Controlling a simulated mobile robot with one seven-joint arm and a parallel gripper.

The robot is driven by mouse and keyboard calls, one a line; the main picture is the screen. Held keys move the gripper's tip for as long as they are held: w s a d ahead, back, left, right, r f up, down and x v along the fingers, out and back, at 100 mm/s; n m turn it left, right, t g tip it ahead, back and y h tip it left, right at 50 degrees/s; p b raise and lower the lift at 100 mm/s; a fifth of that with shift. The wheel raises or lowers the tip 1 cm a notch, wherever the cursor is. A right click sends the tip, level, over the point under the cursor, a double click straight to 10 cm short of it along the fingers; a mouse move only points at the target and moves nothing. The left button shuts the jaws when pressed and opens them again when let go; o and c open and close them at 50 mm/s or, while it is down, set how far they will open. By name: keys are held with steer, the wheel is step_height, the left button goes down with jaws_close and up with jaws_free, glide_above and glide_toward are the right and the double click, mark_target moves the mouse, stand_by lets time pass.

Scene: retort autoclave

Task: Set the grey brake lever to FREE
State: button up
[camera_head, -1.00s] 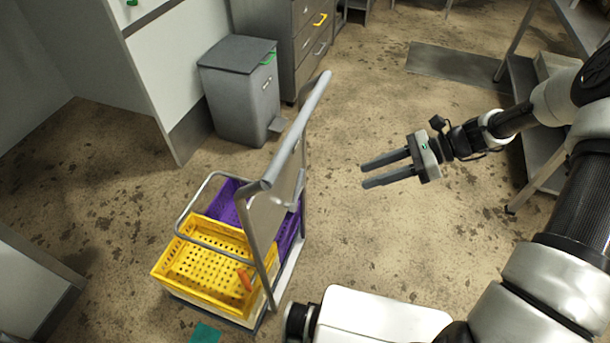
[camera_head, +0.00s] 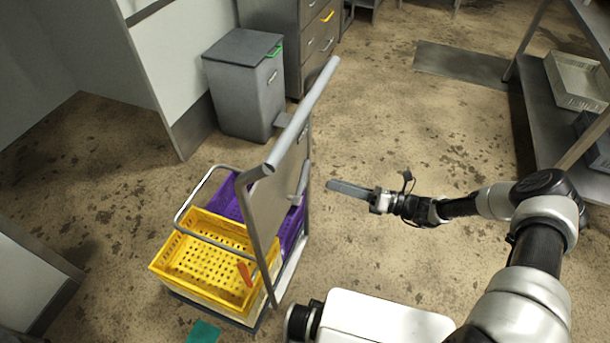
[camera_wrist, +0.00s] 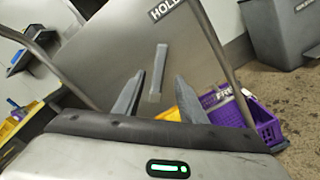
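The grey brake lever (camera_wrist: 158,72) is a slim bar on the cart's flat metal panel (camera_wrist: 105,45). In the wrist view it stands nearly upright, slightly tilted, its upper end toward the HOLD label (camera_wrist: 166,9). In the head view the lever (camera_head: 303,178) shows edge-on at the panel's right side. My gripper (camera_wrist: 157,98) is open and empty, one finger to each side of the lever in the picture. In the head view my gripper (camera_head: 348,189) is right of the panel, with a gap between.
The cart carries a yellow crate (camera_head: 187,268) holding an orange-handled item, and a purple crate (camera_head: 232,208). Its push handle (camera_head: 305,112) rises above the panel. A grey bin (camera_head: 243,85) stands behind. Shelving (camera_head: 545,125) is at the right. Floor right of the cart is clear.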

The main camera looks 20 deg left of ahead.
mark_target(306, 176)
steer(key=a, duration=1)
steer(key=shift+w+a, duration=0.25)
steer(key=shift+w, duration=0.15)
jaws_close()
